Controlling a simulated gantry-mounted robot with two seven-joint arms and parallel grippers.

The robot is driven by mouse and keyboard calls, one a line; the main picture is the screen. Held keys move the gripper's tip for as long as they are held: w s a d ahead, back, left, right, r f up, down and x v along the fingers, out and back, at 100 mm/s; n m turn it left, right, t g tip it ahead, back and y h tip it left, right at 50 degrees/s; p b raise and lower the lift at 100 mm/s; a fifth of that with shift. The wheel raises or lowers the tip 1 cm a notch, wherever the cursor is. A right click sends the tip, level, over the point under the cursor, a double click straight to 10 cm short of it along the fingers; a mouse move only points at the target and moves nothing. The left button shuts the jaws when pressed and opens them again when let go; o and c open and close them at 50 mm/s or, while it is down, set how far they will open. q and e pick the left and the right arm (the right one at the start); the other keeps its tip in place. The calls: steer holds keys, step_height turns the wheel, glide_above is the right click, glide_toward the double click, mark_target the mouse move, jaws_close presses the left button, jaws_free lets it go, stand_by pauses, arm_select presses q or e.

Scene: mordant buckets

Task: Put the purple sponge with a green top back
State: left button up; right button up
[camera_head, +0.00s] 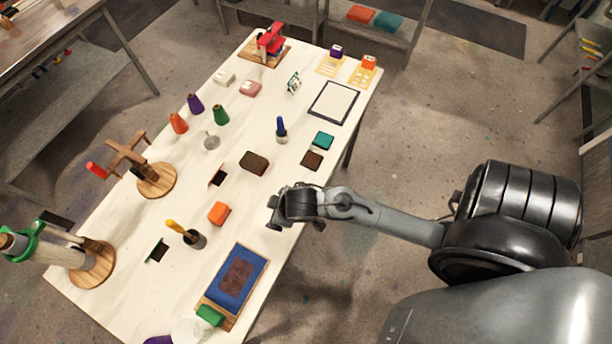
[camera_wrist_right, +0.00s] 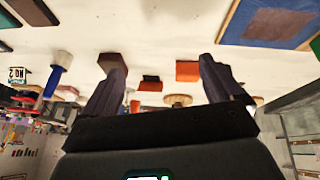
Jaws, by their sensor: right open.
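A small block with a green top (camera_head: 210,314) lies at the near end of a wooden board with a blue mat (camera_head: 252,262). Its sides are too small to tell if they are purple. A green corner also shows at the right edge of the right wrist view (camera_wrist_right: 316,45). A purple thing (camera_head: 158,340) is cut off by the bottom edge of the head view. My right gripper (camera_head: 285,219) is open and empty at the table's right edge, beyond the mat. Its spread fingers show in the right wrist view (camera_wrist_right: 168,84). My left gripper is out of view.
An orange block (camera_head: 219,212), a brown block (camera_head: 255,162) and a dark cup with a yellow-handled tool (camera_head: 195,240) stand on the white table. Wooden stands (camera_head: 155,180) line the left side. Bare tabletop lies between things.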

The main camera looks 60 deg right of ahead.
steer(key=s+a+r+g, duration=0.1)
steer(key=s+r, duration=0.3)
steer(key=s, duration=0.5)
steer(key=shift+s+r+m+g+y, duration=0.2)
steer(key=shift+s+m+g+y, duration=0.1)
steer(key=shift+s+m, duration=0.1)
